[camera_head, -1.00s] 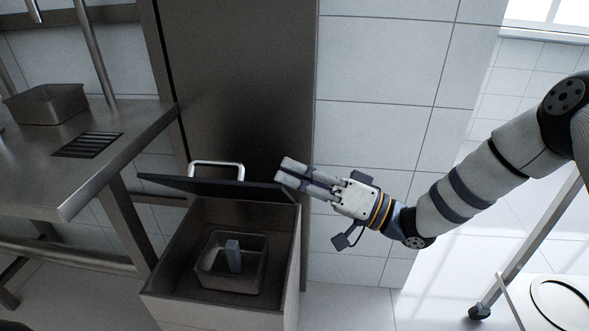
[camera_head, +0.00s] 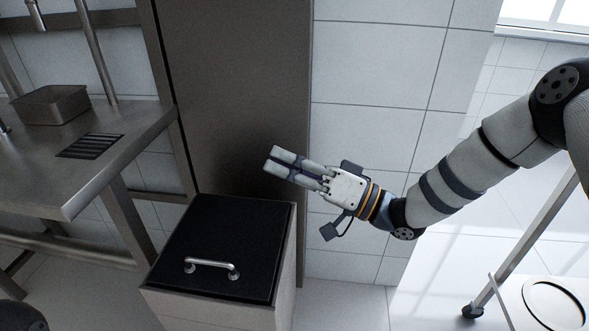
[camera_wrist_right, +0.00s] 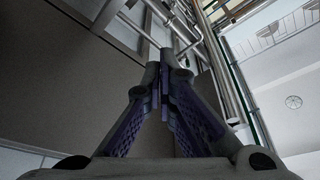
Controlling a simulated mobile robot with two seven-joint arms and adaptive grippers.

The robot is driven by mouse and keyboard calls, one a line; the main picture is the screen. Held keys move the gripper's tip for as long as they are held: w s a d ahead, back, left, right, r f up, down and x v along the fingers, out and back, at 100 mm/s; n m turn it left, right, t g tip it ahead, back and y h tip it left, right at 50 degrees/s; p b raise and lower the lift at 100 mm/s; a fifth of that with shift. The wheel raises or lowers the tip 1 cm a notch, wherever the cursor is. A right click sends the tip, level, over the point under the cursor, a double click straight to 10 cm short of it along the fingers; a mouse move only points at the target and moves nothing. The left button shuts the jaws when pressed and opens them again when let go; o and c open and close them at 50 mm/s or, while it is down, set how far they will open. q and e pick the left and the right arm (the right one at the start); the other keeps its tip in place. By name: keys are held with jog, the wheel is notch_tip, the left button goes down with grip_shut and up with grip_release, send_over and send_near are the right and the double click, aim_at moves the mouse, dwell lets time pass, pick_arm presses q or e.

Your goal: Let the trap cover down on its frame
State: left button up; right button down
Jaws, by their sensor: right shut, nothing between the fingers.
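The trap cover (camera_head: 222,235) is a black square lid lying flat on the top of its box-shaped frame (camera_head: 287,245) in the head view. Its metal handle (camera_head: 212,264) is on the side nearer to me. The cover hides the inside of the box. My right gripper (camera_head: 270,160) is shut and empty, above and beyond the right far part of the cover, apart from it. Its fingers also show closed together in the right wrist view (camera_wrist_right: 166,60). My left gripper is not in view.
A steel table (camera_head: 60,175) with a metal tray (camera_head: 52,104) and a slotted drain (camera_head: 90,146) stands at the left. A dark panel (camera_head: 235,80) rises behind the box. A white cart (camera_head: 510,300) stands at the lower right, with open floor between.

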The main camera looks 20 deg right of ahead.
pick_arm(q)
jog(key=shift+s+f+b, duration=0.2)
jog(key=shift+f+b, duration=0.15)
jog(key=shift+b, duration=0.25)
pick_arm(e)
jog(key=s+d+f, duration=0.3)
jog(key=d, duration=0.5)
jog(key=shift+s+d+f, duration=0.3)
jog(key=shift+d, duration=0.1)
